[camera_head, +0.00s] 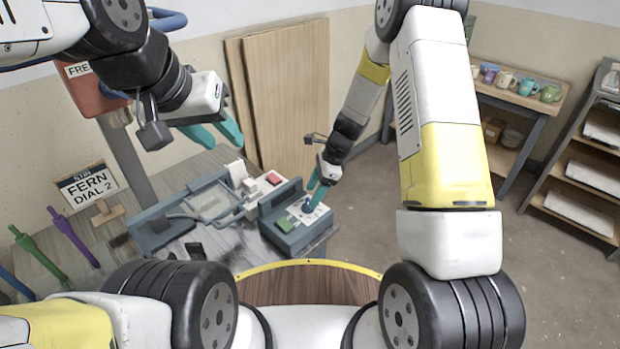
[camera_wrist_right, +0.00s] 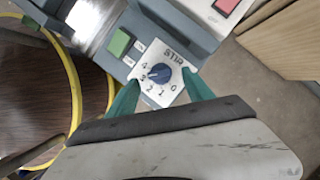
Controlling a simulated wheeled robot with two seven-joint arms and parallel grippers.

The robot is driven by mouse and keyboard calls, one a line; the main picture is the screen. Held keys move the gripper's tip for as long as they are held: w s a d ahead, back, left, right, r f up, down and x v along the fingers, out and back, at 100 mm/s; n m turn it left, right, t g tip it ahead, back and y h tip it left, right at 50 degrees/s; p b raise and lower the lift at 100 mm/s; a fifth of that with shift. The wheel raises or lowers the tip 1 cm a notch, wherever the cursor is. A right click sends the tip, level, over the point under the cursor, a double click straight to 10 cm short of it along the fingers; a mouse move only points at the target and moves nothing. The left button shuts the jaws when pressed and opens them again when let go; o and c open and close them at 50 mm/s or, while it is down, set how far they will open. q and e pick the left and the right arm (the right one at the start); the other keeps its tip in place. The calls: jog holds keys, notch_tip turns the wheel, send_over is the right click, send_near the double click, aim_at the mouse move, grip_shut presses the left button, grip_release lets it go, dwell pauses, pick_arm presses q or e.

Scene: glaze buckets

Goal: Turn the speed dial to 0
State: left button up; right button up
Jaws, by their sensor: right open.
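The speed dial (camera_wrist_right: 160,75) is a blue knob on a white plate marked STIR with numbers around it, on the grey machine's control box (camera_head: 293,238). The knob's exact pointer setting is too small to tell. My right gripper (camera_wrist_right: 159,91) is open, with its teal fingers on either side of the dial plate. I cannot tell whether they touch the knob. In the head view my right gripper (camera_head: 316,190) reaches down to the control box and partly hides the dial. My left gripper (camera_head: 222,140) is open and empty, raised above the left part of the bench.
A green button (camera_wrist_right: 119,42) sits beside the dial, and a red button (camera_head: 273,178) is further back. Shelves with mugs (camera_head: 505,80) are at the right.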

aim_at(308, 201)
jog(key=shift+x, duration=1.5)
grip_shut()
